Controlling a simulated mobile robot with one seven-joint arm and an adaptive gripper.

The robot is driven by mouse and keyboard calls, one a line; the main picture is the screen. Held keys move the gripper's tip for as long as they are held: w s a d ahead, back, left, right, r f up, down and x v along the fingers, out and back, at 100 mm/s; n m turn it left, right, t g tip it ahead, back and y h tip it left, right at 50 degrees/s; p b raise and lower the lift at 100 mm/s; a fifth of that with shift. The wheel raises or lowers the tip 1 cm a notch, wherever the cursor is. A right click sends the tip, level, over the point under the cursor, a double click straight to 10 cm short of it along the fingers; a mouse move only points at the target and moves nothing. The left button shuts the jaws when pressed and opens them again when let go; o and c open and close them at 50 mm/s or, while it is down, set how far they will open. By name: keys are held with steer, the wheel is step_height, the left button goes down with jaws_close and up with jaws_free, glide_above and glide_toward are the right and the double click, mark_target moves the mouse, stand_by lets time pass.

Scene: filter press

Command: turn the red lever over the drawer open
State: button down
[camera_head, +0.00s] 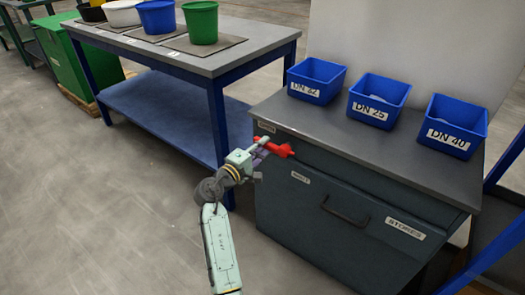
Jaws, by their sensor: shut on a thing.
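The red lever (281,150) is on the upper left of the front of the dark grey cabinet (330,190), below its top edge. My gripper (262,146) is at the left part of the lever and shut on it. The gripper hides part of the lever and its mount. The drawer front (345,170) beside the lever looks closed, flush with the cabinet.
Blue bins marked DN 32 (316,80), DN 25 (377,100) and DN 40 (450,125) stand on the cabinet top. A black handle (345,212) is on the lower front. A blue-legged workbench (190,60) with buckets stands left.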

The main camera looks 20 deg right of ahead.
stand_by(0.4)
steer(key=c, duration=1.4)
jaws_free()
steer(key=shift+r, duration=0.1)
